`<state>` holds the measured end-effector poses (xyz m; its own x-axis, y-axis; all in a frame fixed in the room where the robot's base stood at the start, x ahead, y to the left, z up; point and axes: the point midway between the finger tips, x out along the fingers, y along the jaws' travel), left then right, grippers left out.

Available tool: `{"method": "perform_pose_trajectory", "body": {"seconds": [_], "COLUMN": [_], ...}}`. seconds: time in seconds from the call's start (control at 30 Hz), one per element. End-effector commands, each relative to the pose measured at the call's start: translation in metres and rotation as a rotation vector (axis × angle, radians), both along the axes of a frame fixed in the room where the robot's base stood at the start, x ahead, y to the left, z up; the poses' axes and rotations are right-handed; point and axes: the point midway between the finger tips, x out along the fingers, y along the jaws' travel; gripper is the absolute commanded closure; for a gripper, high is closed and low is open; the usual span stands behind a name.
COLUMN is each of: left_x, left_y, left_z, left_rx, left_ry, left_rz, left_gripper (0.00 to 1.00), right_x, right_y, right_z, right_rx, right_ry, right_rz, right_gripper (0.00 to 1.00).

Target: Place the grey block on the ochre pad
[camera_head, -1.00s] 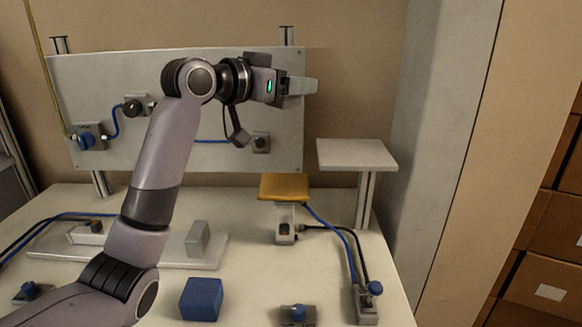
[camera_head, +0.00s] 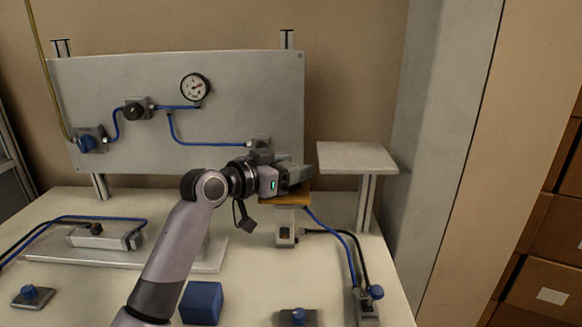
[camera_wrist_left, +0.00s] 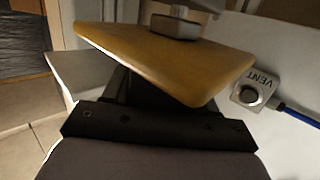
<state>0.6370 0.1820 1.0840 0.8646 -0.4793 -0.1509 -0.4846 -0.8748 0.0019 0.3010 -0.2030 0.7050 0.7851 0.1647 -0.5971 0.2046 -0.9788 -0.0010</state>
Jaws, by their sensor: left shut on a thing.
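My left gripper (camera_head: 291,178) comes in from the left in the head view, at the ochre pad (camera_head: 288,200). It is shut on the grey block (camera_head: 304,173), whose pale end shows beyond the fingers. The block is just over the pad; I cannot tell whether it touches. The pad sits on a short post, and the gripper covers part of its top. In the left wrist view the pad (camera_wrist_left: 120,48) appears from below and hides the block and fingertips. My right gripper is not in view.
A pale raised shelf (camera_head: 358,157) stands close right of the pad. An upright panel (camera_head: 90,75) with a gauge (camera_head: 196,87) and blue hoses is behind. A dark blue block (camera_head: 202,303) lies near the front. Valve fittings (camera_head: 372,293) stand at the table's right.

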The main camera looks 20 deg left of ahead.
Motion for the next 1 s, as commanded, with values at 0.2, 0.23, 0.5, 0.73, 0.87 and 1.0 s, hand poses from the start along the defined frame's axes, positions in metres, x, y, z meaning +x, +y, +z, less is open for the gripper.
{"method": "perform_pose_trajectory", "body": {"seconds": [0.2,0.23,0.5,0.73,0.87,1.0], "left_x": [0.000,0.000,0.000,0.000,-0.005,-0.022], "left_y": [0.000,0.000,0.000,0.000,0.004,0.013], "left_z": [0.002,0.001,-0.002,0.001,0.002,0.004], "left_rx": [-0.001,-0.001,0.000,0.000,0.001,0.002], "left_ry": [-0.004,-0.003,-0.002,-0.002,-0.003,-0.003], "left_rz": [0.000,0.000,0.000,0.000,0.002,0.002], "left_gripper": [0.77,0.77,0.17,0.17,0.17,0.17], "right_x": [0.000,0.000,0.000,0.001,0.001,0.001], "right_y": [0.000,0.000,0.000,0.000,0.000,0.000], "right_z": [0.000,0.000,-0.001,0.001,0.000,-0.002], "right_rx": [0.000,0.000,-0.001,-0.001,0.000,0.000], "right_ry": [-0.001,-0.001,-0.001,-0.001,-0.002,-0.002], "right_rz": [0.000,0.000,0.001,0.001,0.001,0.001], "right_gripper": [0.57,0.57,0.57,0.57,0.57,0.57]}}
